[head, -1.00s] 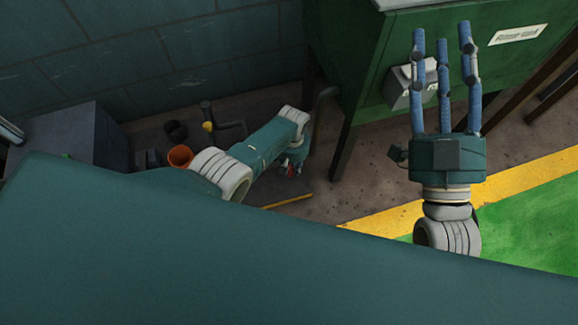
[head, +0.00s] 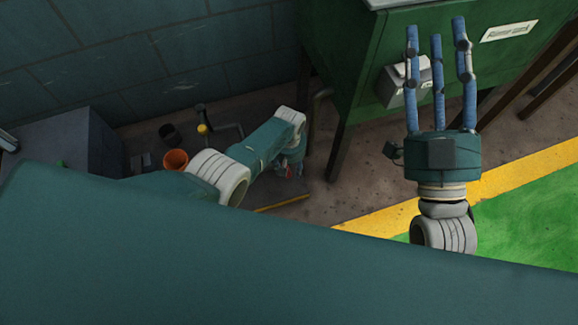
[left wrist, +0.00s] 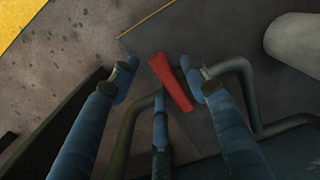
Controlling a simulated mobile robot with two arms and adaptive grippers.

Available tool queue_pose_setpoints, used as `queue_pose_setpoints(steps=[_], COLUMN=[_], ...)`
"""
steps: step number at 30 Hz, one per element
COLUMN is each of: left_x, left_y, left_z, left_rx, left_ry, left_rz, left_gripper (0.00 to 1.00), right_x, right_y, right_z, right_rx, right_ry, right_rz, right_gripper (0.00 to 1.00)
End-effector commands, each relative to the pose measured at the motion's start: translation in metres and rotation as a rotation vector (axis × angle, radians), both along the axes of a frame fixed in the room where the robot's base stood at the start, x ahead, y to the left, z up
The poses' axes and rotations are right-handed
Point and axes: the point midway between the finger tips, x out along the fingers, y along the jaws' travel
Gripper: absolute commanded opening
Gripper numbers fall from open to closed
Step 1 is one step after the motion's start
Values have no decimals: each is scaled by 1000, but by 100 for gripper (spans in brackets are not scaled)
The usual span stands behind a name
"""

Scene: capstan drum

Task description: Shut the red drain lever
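The red drain lever (left wrist: 172,82) shows in the left wrist view as a flat red handle, slightly tilted, beside dark pipes. My left gripper (left wrist: 162,84) is open, with one blue finger on each side of the lever and a third finger below it. Gaps show between the side fingers and the lever; I cannot tell if the third finger touches it. In the head view my left arm largely hides my left gripper, with a small bit of red at its end. My right gripper (head: 437,30) is open and empty, in front of the green tank.
A green tank (head: 345,70) on dark legs stands at the right, with a grey box (head: 404,84) on its front. An orange bucket (head: 175,160) and a dark pipe with a yellow part (head: 203,129) stand by the wall. A yellow floor stripe (head: 510,182) lies at the right.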

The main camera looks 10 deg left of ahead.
Motion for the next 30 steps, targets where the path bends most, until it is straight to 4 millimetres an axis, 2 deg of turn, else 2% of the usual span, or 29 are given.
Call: queue_pose_setpoints(steps=[5, 11, 14, 24, 30], left_x=[0, 1, 0, 1, 0], left_y=[0, 0, 1, 0, 0], left_z=[1, 15, 27, 89, 113], left_rx=[1, 0, 0, 0, 1], left_ry=[1, -1, -2, -4, -1], left_rz=[-2, -2, -1, -1, -1], left_gripper=[46, 46, 46, 46, 46], right_x=[0, 0, 0, 0, 0], right_y=[-1, -1, -1, 0, 0], right_z=[3, 1, 1, 1, 0], right_rx=[0, 0, 0, 0, -1], right_ry=[-6, -3, -2, -1, -1], right_rz=[-2, -1, -1, -1, 0], right_gripper=[40, 40, 40, 40, 40])
